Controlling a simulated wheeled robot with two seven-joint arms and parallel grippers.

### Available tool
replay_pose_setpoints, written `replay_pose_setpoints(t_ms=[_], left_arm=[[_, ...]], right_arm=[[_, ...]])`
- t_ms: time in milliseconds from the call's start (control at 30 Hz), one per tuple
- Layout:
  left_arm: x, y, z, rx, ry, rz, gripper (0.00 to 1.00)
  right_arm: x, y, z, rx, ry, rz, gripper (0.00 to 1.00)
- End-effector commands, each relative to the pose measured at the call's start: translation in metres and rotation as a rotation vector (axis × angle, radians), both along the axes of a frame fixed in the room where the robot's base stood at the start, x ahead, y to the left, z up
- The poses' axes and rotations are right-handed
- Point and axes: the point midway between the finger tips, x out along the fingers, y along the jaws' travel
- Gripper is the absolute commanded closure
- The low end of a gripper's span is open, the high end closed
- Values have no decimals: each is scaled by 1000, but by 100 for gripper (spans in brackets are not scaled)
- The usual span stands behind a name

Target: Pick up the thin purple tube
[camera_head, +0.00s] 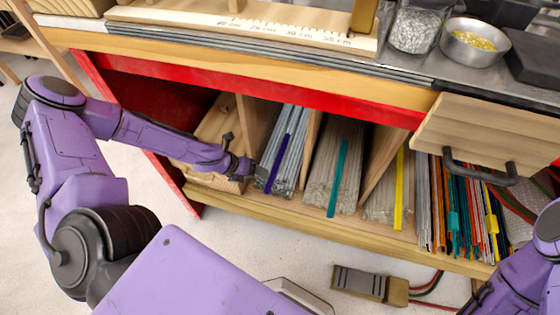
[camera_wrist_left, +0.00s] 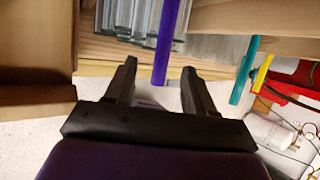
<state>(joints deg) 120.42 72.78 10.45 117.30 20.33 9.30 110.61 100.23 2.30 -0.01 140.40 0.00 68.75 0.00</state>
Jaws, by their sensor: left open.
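The thin purple tube (camera_head: 277,165) lies on a bundle of clear glass rods in a slot of the shelf under the bench. Its near end sticks out past the rods. In the left wrist view the purple tube (camera_wrist_left: 167,45) runs down between the two fingers, nearer the right one. My left gripper (camera_head: 257,171) is at the front of that slot, just left of the tube's near end. It is open and empty, and its fingers (camera_wrist_left: 160,80) stand apart on either side of the tube's end.
A teal rod (camera_head: 338,175) and a yellow rod (camera_head: 399,185) lie in slots to the right, with wooden dividers between. Several coloured rods (camera_head: 465,215) stand further right. A wooden panel with a dark handle (camera_head: 482,170) hangs above them. A wooden box (camera_head: 215,135) is left.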

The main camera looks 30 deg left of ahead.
Motion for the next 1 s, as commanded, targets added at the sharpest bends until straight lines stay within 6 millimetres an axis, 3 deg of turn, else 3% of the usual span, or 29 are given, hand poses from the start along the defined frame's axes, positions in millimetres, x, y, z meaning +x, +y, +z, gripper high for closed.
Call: replay_pose_setpoints(t_ms=[333, 633, 667, 800, 1000], left_arm=[[20, -27, -48, 3, 2, -8, 46], [25, -31, -48, 1, 0, -7, 46], [25, -31, -48, 1, 0, -7, 52], [25, -31, -49, 1, 0, -7, 98], [25, -31, -49, 1, 0, -7, 100]], right_arm=[[0, 0, -44, 0, -1, 0, 42], [0, 0, -44, 0, -1, 0, 42], [0, 0, -44, 0, -1, 0, 42], [0, 0, -44, 0, -1, 0, 42], [1, 0, -44, 0, -1, 0, 42]])
